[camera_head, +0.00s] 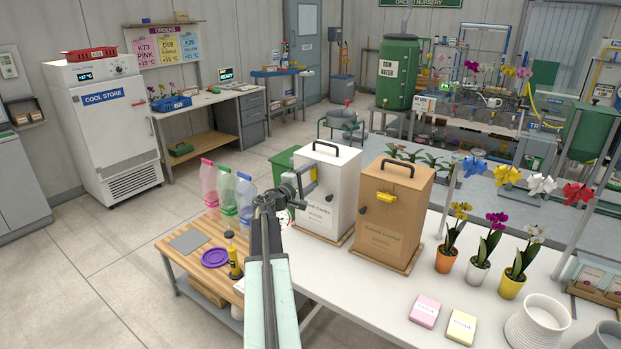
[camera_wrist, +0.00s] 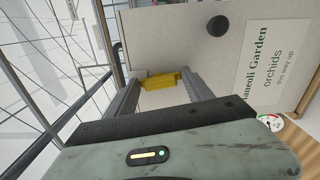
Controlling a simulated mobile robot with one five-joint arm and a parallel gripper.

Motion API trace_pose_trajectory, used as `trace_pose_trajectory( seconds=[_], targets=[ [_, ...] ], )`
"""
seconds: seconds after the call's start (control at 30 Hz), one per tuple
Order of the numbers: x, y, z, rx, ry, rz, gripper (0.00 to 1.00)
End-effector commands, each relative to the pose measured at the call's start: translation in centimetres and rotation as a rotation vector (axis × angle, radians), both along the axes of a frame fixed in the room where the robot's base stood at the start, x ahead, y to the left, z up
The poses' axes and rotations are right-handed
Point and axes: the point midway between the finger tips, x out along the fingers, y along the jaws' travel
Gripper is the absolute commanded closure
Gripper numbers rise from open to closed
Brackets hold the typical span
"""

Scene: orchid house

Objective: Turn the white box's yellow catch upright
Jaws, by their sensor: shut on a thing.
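The white box (camera_head: 327,215) stands on the white bench in the head view, with a black handle on top. Its yellow catch (camera_wrist: 160,81) shows in the wrist view, between the two fingers of my gripper (camera_wrist: 161,88). My gripper is shut on the catch, against the box front. In the wrist view the box lies sideways, handle to the left. The visible yellow part runs roughly along the handle-to-base direction, but the fingers hide its ends.
A brown box (camera_head: 390,225) with its own yellow catch (camera_head: 396,195) stands close right of the white box. Potted orchids (camera_head: 449,245) stand further right. Bottles (camera_head: 226,193) and a purple disc (camera_head: 215,258) are on the wooden table at left.

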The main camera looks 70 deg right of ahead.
Motion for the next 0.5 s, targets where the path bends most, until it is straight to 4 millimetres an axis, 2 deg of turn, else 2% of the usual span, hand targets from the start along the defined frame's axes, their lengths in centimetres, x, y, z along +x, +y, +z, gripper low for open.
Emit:
trace_pose_trajectory(
  seconds=[0.2,0.5],
  targets=[
    [0.01,-0.02,-0.04,-0.025,-0.097,0.001,0.81],
    [0.0,-0.02,-0.06,-0.039,-0.151,0.001,0.81]
  ],
)
